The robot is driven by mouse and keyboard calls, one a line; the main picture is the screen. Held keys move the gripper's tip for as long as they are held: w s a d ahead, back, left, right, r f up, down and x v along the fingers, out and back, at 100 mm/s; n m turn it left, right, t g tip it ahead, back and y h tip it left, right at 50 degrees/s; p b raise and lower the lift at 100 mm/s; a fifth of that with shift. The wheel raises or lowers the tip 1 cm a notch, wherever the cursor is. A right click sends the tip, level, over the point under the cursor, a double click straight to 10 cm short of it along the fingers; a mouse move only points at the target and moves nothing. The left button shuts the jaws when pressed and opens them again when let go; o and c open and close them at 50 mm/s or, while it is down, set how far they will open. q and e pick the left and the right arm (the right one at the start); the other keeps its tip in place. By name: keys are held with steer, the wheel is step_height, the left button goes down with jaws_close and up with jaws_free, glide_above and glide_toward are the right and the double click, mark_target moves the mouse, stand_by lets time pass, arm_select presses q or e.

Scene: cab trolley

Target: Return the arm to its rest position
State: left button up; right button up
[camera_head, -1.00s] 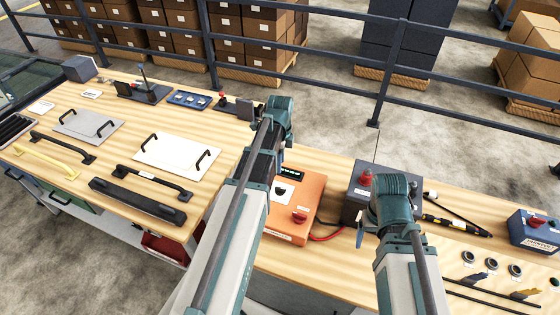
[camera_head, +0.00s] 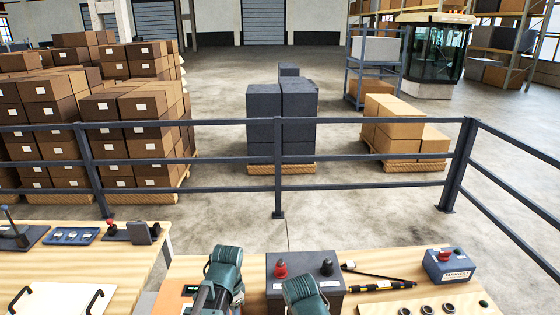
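My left arm (camera_head: 223,275) shows at the bottom centre, its teal joint over the workbench and partly covering an orange box. My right arm (camera_head: 302,294) shows just right of it, in front of a dark grey box (camera_head: 278,266) with a red knob and a black knob. Only upper joints of both arms are visible. Neither gripper is in view, so I cannot see what their fingers hold.
A dark metal railing (camera_head: 350,121) runs behind the workbench (camera_head: 80,263). A blue box with a red button (camera_head: 449,264) and a yellow-black tool (camera_head: 381,286) lie at the right. Stacked cartons (camera_head: 52,102) stand beyond the railing, with open concrete floor around them.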

arm_select(q)
steer(key=s+d+f+n+b, duration=0.4)
steer(key=s+d+f+n, duration=0.1)
steer(key=s+d, duration=0.3)
steer(key=shift+s+f+n+y, duration=0.15)
steer(key=shift+s+n+y, duration=0.15)
steer(key=shift+s, duration=0.15)
arm_select(e)
step_height(320, 180, down, 5)
steer(key=shift+f, duration=0.15)
stand_by(1.1)
